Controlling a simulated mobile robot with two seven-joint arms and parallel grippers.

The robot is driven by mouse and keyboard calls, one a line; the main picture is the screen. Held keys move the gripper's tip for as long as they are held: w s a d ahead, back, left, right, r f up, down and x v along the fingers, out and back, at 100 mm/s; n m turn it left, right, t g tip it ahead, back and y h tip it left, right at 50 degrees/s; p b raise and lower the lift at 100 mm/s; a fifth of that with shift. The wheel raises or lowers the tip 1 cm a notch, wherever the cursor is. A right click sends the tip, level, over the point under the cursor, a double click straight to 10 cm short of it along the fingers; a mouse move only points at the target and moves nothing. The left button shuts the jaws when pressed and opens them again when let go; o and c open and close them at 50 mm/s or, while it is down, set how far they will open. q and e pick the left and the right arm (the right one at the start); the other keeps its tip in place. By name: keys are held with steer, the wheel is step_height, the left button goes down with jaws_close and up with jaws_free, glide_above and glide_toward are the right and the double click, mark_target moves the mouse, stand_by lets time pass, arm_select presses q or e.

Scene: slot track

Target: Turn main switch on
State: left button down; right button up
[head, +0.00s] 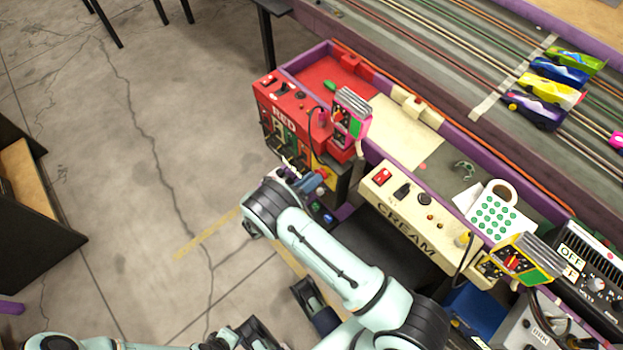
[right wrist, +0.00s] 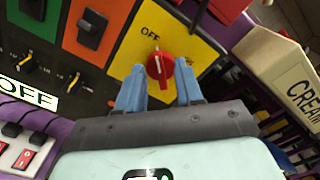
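A red rotary knob (right wrist: 160,65) sits on a yellow panel (right wrist: 188,40) in the right wrist view. The word OFF is printed at the knob's upper left. In the head view the yellow panel (head: 319,164) is on the side of the red station, and the knob is largely hidden. My right gripper (right wrist: 159,85) is open, with its two blue fingers either side of the knob's lower part. Whether they touch it is unclear. My right gripper also shows in the head view (head: 314,182) beside the panel.
Orange (right wrist: 93,30) and green panels with black switches adjoin the yellow one. Slot cars (head: 553,92) are on the track.

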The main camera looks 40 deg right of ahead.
steer(key=shift+d, duration=0.25)
jaws_close()
